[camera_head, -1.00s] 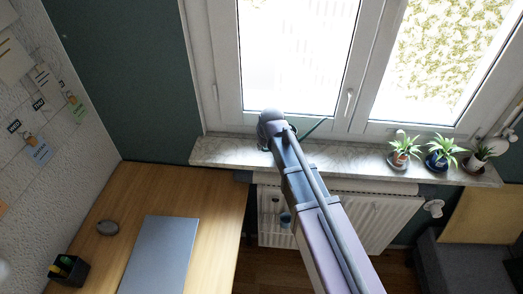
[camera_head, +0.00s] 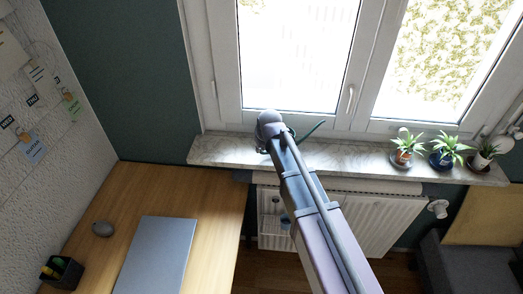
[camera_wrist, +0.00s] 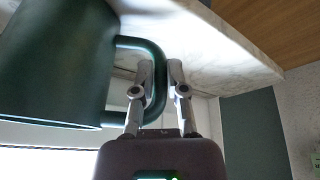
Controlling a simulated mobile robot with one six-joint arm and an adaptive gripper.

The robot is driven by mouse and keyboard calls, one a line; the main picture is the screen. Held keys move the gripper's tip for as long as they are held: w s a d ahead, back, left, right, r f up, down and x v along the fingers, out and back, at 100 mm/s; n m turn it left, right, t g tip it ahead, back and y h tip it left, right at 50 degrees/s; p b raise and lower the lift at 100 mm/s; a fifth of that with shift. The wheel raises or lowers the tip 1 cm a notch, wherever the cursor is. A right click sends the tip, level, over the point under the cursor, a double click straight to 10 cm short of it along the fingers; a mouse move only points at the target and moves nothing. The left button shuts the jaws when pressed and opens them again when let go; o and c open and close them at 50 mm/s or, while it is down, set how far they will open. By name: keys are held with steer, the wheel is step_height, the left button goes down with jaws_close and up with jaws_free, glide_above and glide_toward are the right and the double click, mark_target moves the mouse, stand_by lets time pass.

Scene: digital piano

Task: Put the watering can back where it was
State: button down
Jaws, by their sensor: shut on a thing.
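The dark green watering can (camera_wrist: 55,60) fills the left of the wrist view. My gripper (camera_wrist: 161,70) is shut on the can's loop handle (camera_wrist: 138,42), one finger on each side of it. In the head view, my arm hides most of the can and my fingers; only a thin green spout (camera_head: 312,130) shows to the right of my wrist. The can is at the marble windowsill (camera_head: 345,158), which also shows in the wrist view (camera_wrist: 225,50). I cannot tell whether the can's base touches the sill.
Potted plants stand on the sill's right part: a red-and-white pot (camera_head: 402,158), a blue pot (camera_head: 441,160) and another beside them. The window (camera_head: 300,60) is behind the sill, the radiator (camera_head: 375,215) below. A desk (camera_head: 215,205) with a laptop (camera_head: 158,255) is at left.

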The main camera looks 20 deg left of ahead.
steer(key=c, duration=0.7)
jaws_free()
steer(key=shift+r, duration=0.1)
steer(key=p+v, duration=1.1)
steer(key=v, duration=0.1)
steer(key=shift+w, duration=0.1)
stand_by(1.0)
steer(key=s+d+m+g+h, duration=0.1)
steer(key=s+d+m, duration=0.2)
steer(key=d, duration=1)
steer(key=s+d+f+m+g+h, duration=0.1)
steer(key=s+d+m, duration=0.2)
steer(key=d, duration=1)
steer(key=s+d+m+g, duration=0.1)
steer(key=s+d+m, duration=0.2)
steer(key=d, duration=1)
steer(key=shift+d+f+m+h, duration=0.15)
steer(key=shift+f+m+h, duration=0.05)
steer(key=shift+m+h, duration=0.2)
